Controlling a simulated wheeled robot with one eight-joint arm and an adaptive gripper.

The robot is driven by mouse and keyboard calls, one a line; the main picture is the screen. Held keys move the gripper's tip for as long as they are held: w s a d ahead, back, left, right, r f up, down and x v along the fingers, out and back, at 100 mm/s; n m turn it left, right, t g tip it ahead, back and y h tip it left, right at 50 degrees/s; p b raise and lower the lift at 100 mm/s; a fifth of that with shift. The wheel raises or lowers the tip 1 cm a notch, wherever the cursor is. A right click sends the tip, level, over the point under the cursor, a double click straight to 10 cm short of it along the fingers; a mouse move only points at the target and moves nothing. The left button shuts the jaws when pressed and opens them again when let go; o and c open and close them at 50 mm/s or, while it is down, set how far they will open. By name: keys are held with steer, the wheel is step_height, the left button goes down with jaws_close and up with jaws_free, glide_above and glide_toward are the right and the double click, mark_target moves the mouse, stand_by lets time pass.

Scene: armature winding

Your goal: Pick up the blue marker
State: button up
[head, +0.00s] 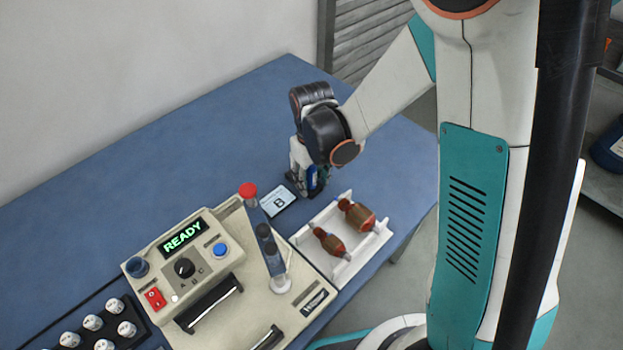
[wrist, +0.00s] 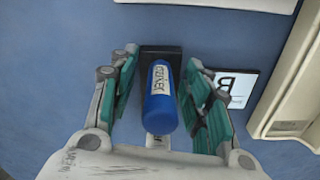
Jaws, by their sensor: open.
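The blue marker (wrist: 161,97) stands between the two open fingers of my gripper (wrist: 163,95) in the wrist view, with a gap on each side. A dark block or holder (wrist: 161,54) shows behind the marker. In the head view my gripper (head: 308,185) points down at the blue table, just behind the card marked B. A small blue part of the marker (head: 312,172) shows among the fingers there; the rest is hidden.
The card marked B (head: 279,201) lies close to my gripper. A white tray (head: 345,277) with two copper-wound armatures (head: 357,215) is in front of it. The winding machine (head: 215,255) reads READY. A dark rack (head: 70,325) holds several white-topped pieces. The table (head: 215,130) is clear at the back left.

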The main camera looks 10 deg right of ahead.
jaws_close()
steer(key=shift+r, duration=0.1)
